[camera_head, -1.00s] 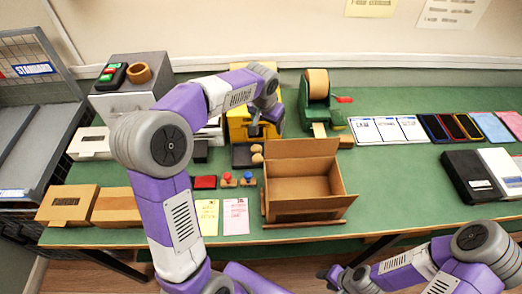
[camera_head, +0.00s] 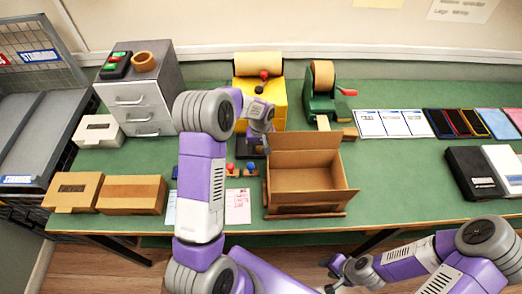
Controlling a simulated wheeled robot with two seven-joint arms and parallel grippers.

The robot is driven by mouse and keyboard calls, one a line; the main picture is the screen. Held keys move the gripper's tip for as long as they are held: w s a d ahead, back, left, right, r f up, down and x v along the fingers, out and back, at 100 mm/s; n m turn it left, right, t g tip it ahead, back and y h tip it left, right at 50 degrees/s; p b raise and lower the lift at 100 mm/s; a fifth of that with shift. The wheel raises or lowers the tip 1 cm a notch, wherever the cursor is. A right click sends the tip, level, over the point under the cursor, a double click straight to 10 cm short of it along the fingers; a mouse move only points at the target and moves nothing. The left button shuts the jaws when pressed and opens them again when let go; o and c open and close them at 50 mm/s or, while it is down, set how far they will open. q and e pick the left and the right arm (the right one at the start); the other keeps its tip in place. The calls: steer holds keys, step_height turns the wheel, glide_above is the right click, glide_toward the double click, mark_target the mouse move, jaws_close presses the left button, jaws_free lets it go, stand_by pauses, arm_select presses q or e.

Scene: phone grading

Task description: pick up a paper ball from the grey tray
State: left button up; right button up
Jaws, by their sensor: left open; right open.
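The dark grey tray (camera_head: 242,152) sits on the green bench in front of the yellow paper-roll dispenser (camera_head: 258,92). My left arm and gripper cover most of it. The tan paper balls are hidden from view behind my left gripper. My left gripper (camera_head: 258,146) points down over the tray, open, with its fingertips small and hard to make out. I cannot tell whether it touches a ball. My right gripper (camera_head: 329,275) is open and empty at the front, below the bench edge.
An open cardboard box (camera_head: 305,178) stands just right of the tray. A green tape dispenser (camera_head: 322,100) stands at the back. Grey drawers (camera_head: 140,100) and brown boxes (camera_head: 133,194) are left.

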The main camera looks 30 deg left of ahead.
arm_select(q)
steer(key=shift+f, duration=0.15)
steer(key=shift+c, duration=0.2)
steer(key=c, duration=1)
